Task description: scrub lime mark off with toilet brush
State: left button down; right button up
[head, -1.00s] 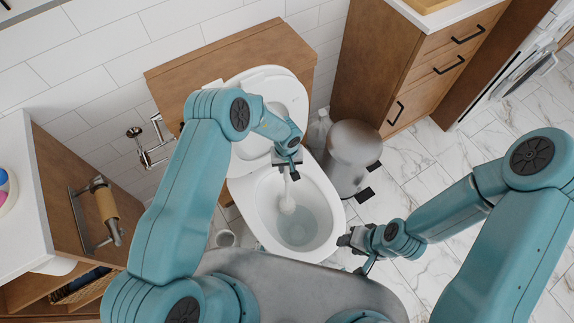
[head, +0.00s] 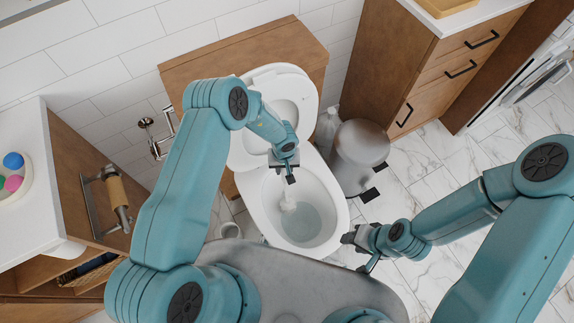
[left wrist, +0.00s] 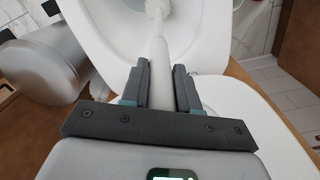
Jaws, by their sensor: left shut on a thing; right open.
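The white toilet (head: 262,205) stands with its lid up against a wooden cistern box, and grey-blue water shows in its bowl. My left gripper (head: 287,172) is above the back of the bowl, shut on the white handle of the toilet brush (left wrist: 159,55). The brush head (head: 288,204) is down inside the bowl, near the back wall. In the left wrist view the handle runs between my fingers (left wrist: 161,85) toward the bowl. I cannot make out a lime mark. My right gripper (head: 350,238) is open and empty, just right of the bowl's front rim.
A grey pedal bin (head: 358,158) and a clear bottle (head: 328,122) stand right of the toilet. A wooden cabinet (head: 400,70) is behind; marble floor (head: 430,165) lies clear at the right.

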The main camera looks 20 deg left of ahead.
pick_arm(q)
jog(key=shift+s+f, duration=0.1)
notch_tip(320, 180, up, 8)
jog(key=p, duration=0.7)
dwell(0.3)
